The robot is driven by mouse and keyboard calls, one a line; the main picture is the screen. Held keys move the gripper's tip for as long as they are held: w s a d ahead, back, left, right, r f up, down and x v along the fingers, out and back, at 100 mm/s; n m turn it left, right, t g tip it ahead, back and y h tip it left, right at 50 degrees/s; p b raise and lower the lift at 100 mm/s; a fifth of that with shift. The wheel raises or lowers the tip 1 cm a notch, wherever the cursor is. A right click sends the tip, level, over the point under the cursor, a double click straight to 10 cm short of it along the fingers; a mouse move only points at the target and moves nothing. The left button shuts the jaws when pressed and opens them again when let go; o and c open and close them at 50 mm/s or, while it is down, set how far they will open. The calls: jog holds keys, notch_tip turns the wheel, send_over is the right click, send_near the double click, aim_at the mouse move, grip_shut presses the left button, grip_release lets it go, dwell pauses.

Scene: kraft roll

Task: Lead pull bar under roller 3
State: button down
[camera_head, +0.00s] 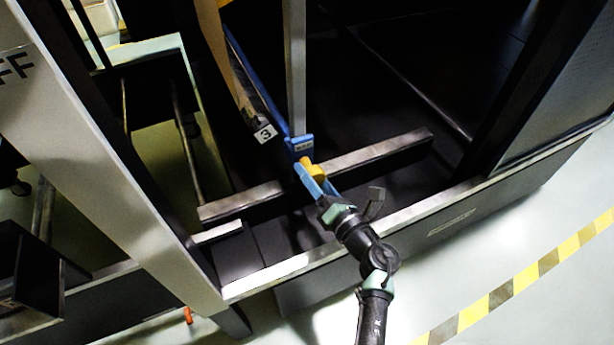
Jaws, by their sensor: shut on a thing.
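My gripper (311,179), with blue fingers, is shut on a yellow grip piece (316,169) in the middle of the head view. This piece adjoins a blue end block with a small label (301,145). A long blue bar (258,85), which looks like the pull bar, runs from this block back to the upper left. A white tag marked 3 (265,133) sits just left of the bar's near end, at the dark end of what seems to be roller 3. Brown kraft paper (223,60) lies along the bar's left side. Whether the bar is below the roller is unclear.
A metal crossbar (375,152) runs just behind my gripper, and a grey upright (295,70) rises behind the end block. A wide slanted frame post (110,150) stands at left. The machine's front rail (420,212) passes beneath my arm. Floor is clear at lower right.

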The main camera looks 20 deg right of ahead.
jog(key=shift+r, duration=0.25)
jog(key=d+r+p, duration=0.4)
jog(key=r+p, duration=0.2)
jog(key=r, duration=0.4)
jog(key=d+r+p, duration=0.4)
jog(key=r+p, duration=0.3)
jog(key=r, duration=0.3)
jog(key=d+r+p, duration=0.5)
jog(key=r+p, duration=0.2)
jog(key=r, duration=0.2)
jog(key=shift+r, duration=0.4)
